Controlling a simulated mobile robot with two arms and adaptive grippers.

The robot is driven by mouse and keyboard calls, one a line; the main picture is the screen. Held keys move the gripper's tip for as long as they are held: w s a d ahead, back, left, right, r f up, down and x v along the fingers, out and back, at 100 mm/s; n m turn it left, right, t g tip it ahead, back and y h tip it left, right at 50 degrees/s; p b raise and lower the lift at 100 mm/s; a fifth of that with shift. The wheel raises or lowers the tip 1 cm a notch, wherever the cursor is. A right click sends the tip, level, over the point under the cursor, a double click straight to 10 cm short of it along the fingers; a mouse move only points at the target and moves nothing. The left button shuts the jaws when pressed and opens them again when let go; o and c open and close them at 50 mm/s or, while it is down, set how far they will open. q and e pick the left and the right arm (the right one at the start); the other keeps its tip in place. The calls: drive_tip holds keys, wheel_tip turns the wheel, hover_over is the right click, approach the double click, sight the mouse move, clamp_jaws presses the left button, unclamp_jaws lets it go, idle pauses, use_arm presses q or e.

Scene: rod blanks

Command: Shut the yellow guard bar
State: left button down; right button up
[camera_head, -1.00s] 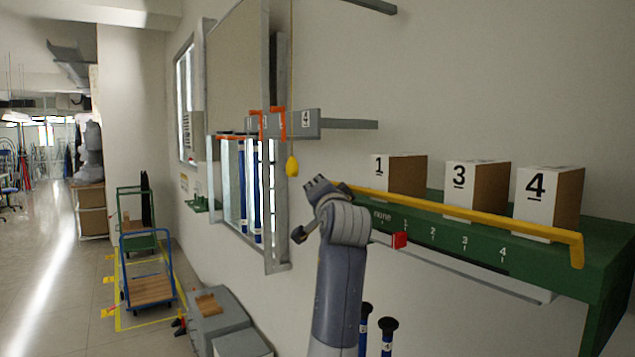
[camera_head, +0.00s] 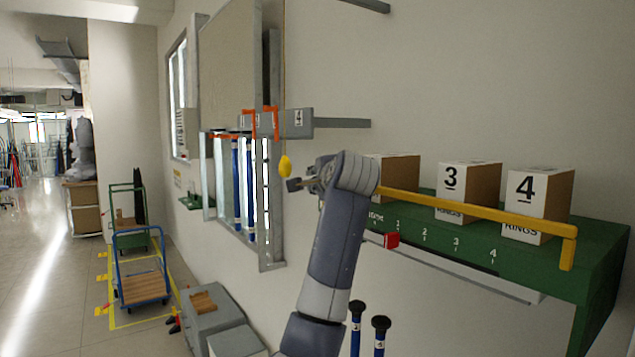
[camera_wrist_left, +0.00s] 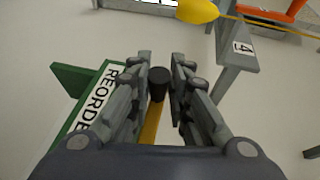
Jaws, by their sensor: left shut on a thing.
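The yellow guard bar (camera_head: 480,210) runs across the front of the green shelf (camera_head: 600,250), in front of the boxes. Its right end bends down at the shelf's right corner. Its left end is hidden behind my left wrist in the head view. My left gripper (camera_head: 304,184) is at that left end. In the left wrist view my left gripper (camera_wrist_left: 160,88) is shut on the bar's dark end knob (camera_wrist_left: 158,78), and the yellow bar (camera_wrist_left: 152,125) runs back between the fingers. My right gripper is not in view.
White-fronted boxes marked 3 (camera_head: 452,190) and 4 (camera_head: 525,205) stand on the shelf, with another partly hidden by my arm. A yellow pull bulb (camera_head: 285,166) hangs close to my gripper. A red slider (camera_head: 391,240) sits below the shelf edge. Blue rods stand at the lower middle.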

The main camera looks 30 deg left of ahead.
use_arm(q)
drive_tip(key=shift+f, duration=0.3)
drive_tip(key=c, duration=1.6)
unclamp_jaws()
drive_tip(key=shift+o, duration=0.3)
drive_tip(key=shift+w+d+r, duration=0.1)
drive_tip(key=v, duration=1.2)
drive_tip(key=shift+r, duration=0.15)
